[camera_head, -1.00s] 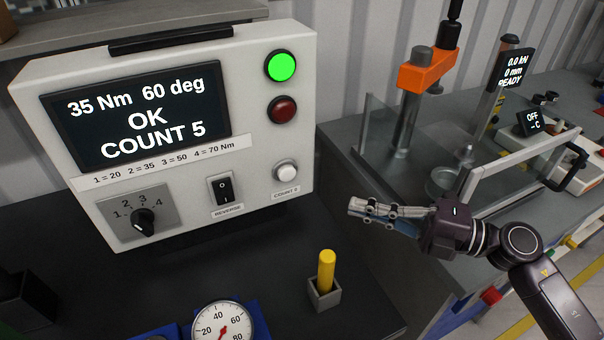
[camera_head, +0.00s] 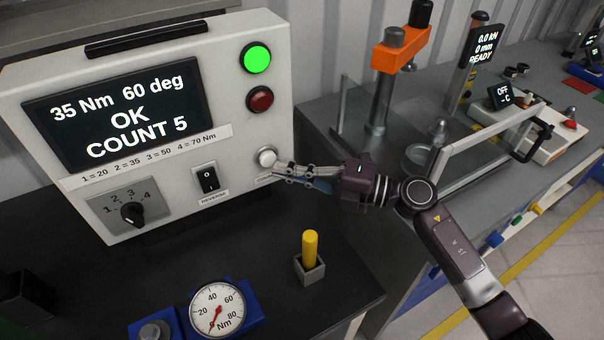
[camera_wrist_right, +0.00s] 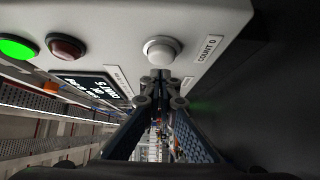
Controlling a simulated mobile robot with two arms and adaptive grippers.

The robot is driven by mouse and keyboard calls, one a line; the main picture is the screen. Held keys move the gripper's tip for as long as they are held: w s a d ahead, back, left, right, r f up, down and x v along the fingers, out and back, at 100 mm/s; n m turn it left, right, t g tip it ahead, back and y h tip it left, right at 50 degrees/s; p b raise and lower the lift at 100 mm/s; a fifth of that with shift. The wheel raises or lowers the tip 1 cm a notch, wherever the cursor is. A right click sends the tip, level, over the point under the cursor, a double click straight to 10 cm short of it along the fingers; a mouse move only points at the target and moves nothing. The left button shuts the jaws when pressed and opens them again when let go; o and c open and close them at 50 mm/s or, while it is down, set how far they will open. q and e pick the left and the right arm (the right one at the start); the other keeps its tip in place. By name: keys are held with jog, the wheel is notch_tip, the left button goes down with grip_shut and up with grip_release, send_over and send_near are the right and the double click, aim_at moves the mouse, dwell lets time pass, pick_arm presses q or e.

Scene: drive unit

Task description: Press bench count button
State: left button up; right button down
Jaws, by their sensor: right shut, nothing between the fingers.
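The white round count button (camera_head: 267,157) sits at the lower right of the white control box's (camera_head: 240,135) front face. In the right wrist view the button (camera_wrist_right: 162,49) shows above the fingertips, beside its label "COUNT 0" (camera_wrist_right: 208,48). My right gripper (camera_head: 277,174) is shut and empty. Its tips are just below and right of the button, close to the panel and partly over the label; I cannot tell whether they touch it. The box's display (camera_head: 115,112) reads "35 Nm 60 deg OK COUNT 5". My left gripper is not in view.
A green lamp (camera_head: 257,59) is lit above a dark red one (camera_head: 260,99). A reverse switch (camera_head: 207,179) and a rotary knob (camera_head: 132,213) are left of the button. A yellow peg (camera_head: 310,247) and a dial gauge (camera_head: 217,310) stand on the bench in front.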

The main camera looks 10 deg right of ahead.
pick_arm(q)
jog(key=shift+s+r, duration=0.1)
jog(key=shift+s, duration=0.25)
pick_arm(e)
jog(key=shift+w+a, duration=0.25)
jog(key=shift+w, duration=0.35)
jog(key=shift+w, duration=0.1)
